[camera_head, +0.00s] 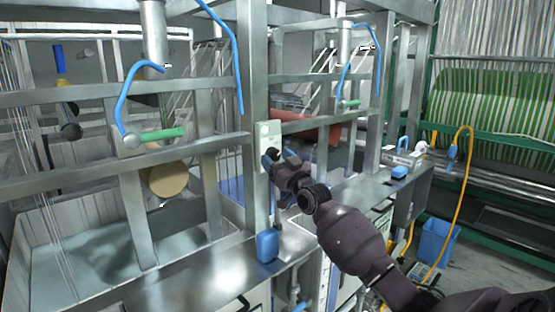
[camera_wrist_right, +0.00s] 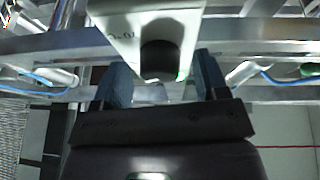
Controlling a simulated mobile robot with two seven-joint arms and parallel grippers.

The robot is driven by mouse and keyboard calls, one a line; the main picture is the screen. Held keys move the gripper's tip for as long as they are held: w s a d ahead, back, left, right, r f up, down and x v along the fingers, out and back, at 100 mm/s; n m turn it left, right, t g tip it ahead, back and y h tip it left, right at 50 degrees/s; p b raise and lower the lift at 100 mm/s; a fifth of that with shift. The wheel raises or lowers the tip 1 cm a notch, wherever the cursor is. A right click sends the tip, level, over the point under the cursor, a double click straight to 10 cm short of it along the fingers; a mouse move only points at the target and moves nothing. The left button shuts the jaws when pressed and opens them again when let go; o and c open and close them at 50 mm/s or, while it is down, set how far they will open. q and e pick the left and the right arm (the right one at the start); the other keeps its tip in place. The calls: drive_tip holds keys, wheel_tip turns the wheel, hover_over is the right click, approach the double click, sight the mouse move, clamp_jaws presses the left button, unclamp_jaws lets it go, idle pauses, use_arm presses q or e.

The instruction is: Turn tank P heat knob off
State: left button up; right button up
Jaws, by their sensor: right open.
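A pale control box (camera_head: 268,135) is fixed to the upright metal post in the middle of the head view. In the right wrist view the box (camera_wrist_right: 125,22) fills the top centre, with a dark round knob (camera_wrist_right: 160,62) on its face. My right gripper (camera_head: 272,158) is at the lower part of the box and hides the knob in the head view. In the right wrist view its two blue fingers (camera_wrist_right: 162,85) are apart, one on each side of the knob. Contact with the knob cannot be made out. My left gripper is not in view.
Steel rails and posts frame the tanks, with an open tank (camera_head: 85,262) at left. A blue container (camera_head: 267,246) stands on the steel ledge below my right gripper. Blue hoses, green handles and a blue bin (camera_head: 437,241) are around.

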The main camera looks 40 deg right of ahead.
drive_tip(key=c, duration=0.9)
drive_tip(key=shift+n, duration=0.3)
